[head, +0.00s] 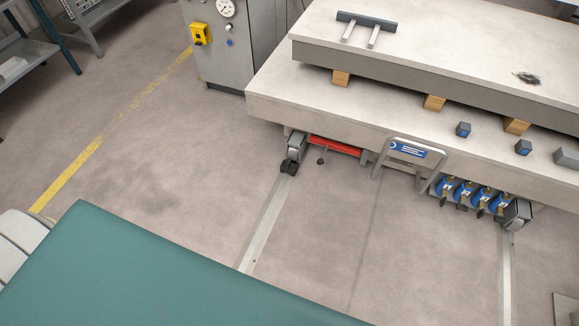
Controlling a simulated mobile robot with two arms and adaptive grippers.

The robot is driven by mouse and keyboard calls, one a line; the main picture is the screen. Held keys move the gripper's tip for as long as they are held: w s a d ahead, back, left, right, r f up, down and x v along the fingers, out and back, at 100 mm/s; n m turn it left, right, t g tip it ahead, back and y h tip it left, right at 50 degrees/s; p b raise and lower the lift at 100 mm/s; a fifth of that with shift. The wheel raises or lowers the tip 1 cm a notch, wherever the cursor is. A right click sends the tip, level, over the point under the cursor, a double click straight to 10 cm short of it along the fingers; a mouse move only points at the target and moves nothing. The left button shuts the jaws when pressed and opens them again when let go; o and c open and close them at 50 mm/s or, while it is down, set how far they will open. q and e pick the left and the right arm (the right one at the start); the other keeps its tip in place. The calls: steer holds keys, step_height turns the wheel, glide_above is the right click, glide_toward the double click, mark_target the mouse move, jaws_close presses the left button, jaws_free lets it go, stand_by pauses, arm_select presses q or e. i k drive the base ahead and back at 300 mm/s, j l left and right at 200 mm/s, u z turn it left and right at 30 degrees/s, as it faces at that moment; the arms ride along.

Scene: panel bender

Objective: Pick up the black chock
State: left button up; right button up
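The black chock (289,167) is a small dark block on the floor. It sits against the left front wheel (295,148) of the low pale cart, at the upper end of a floor rail. It looks close to or touching the wheel; at this size I cannot tell which. Neither of my grippers shows in the head view, so nothing is seen near the chock.
The pale cart (340,110) carries a thick slab on wooden blocks. A grey push handle (412,153) and blue hanging items (465,191) are on its front. Floor rails (265,222) run toward me. A teal surface (150,275) covers the lower left. The floor between is clear.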

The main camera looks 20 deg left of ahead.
mark_target(291, 168)
steer(key=i+j+z, duration=0.1)
steer(key=i+j, duration=0.25)
steer(key=i+j+z, duration=0.1)
steer(key=i+j, duration=0.2)
steer(key=j, duration=0.2)
steer(key=i+j+z, duration=0.1)
steer(key=i+j, duration=0.25)
steer(key=j, duration=0.1)
